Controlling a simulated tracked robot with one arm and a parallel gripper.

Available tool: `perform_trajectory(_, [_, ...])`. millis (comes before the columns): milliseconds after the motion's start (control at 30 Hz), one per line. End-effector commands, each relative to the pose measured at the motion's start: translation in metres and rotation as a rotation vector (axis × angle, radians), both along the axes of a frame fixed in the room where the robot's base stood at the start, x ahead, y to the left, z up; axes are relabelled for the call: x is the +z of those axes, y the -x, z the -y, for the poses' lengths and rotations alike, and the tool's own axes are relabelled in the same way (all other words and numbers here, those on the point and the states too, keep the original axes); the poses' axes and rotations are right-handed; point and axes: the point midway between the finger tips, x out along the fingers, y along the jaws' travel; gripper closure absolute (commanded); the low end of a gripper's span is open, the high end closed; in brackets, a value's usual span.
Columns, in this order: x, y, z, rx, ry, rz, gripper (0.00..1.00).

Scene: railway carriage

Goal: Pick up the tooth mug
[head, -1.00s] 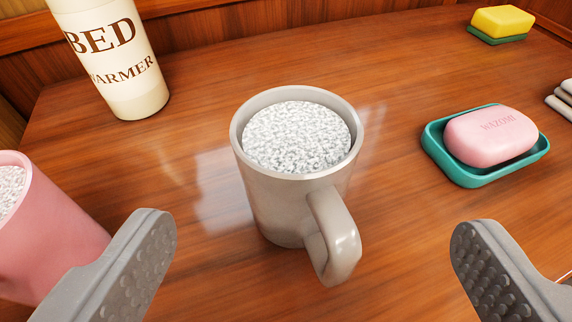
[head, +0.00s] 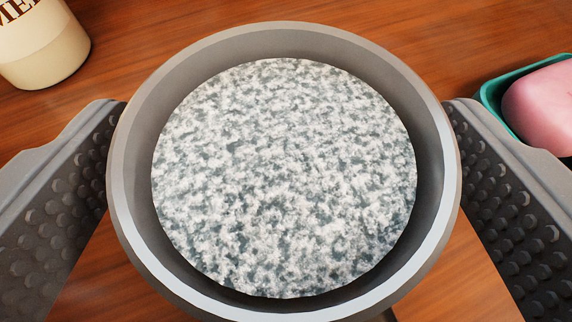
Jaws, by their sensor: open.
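A grey mug (head: 432,170) fills the middle of the head view, seen from almost straight above. A speckled white and grey-green filling (head: 284,178) lies inside, a little below its rim. My gripper (head: 284,108) is open, with one studded grey finger on each side of the mug. The fingertips appear close to the rim at left and right; I cannot tell whether either touches. The mug's handle and most of its outer wall are hidden below the rim.
A cream bottle (head: 45,50) with brown lettering stands at the upper left. A pink soap bar (head: 545,105) lies in a teal dish (head: 492,95) at the right, near the right finger. The wooden tabletop (head: 440,30) is clear behind the mug.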

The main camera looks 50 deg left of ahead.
Motion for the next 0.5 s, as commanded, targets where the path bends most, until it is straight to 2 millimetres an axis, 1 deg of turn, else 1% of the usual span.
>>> perform_trajectory(100, [0.0007,0.0001,0.0004,-0.001,0.000,0.000,0.14])
perform_trajectory(133, [0.0008,0.0001,0.0005,-0.001,0.000,0.000,0.20])
perform_trajectory(167, [0.0008,0.0001,0.0005,-0.001,0.000,0.000,0.28])
perform_trajectory(200, [0.0008,0.0002,0.0006,-0.001,0.000,0.000,0.39])
perform_trajectory(267, [0.0008,0.0001,0.0007,-0.001,0.000,0.000,0.56])
perform_trajectory(300, [0.0008,0.0001,0.0008,-0.001,0.000,0.000,0.67])
perform_trajectory(333, [0.0008,0.0001,0.0008,-0.001,0.000,0.000,0.71])
perform_trajectory(500, [0.0009,0.0000,0.0009,-0.002,0.001,0.001,0.71])
